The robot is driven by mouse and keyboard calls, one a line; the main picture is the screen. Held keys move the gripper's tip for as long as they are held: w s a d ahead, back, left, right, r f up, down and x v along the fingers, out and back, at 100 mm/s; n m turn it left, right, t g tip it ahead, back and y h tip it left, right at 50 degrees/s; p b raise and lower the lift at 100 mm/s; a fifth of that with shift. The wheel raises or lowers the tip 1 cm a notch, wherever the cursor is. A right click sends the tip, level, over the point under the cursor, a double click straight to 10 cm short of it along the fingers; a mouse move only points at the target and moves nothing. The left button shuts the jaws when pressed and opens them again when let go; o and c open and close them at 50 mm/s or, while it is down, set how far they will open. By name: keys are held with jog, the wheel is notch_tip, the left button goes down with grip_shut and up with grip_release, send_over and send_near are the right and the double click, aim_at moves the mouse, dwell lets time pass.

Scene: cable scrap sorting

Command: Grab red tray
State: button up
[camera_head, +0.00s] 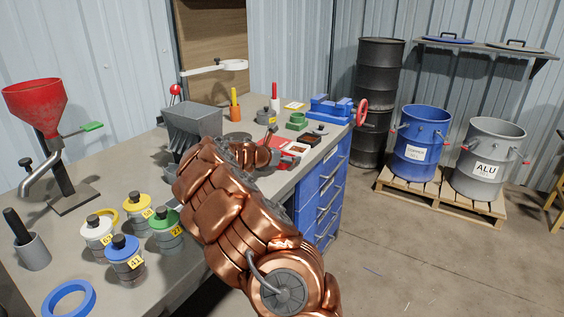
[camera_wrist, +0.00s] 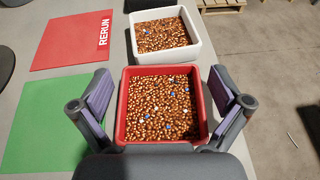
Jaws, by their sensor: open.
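The red tray (camera_wrist: 124,137) is a small square tray full of copper-coloured granules with a few blue and white bits. In the wrist view it sits in the lower middle, on the grey bench top. My gripper (camera_wrist: 162,108) is open, with one purple-padded finger on the left side of the tray and one on the right. Small gaps seem to remain between the pads and the tray walls; contact cannot be told. In the head view my copper-coloured arm hides most of the tray and the gripper.
A white tray (camera_wrist: 198,47) of similar granules stands just beyond the red one. A red RERUN mat (camera_wrist: 70,42) and a green mat (camera_wrist: 45,130) lie to the left. The bench edge and floor are at right. A blue vise (camera_head: 330,107) stands at the bench's far end.

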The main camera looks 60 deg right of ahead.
jog(key=c, duration=1.2)
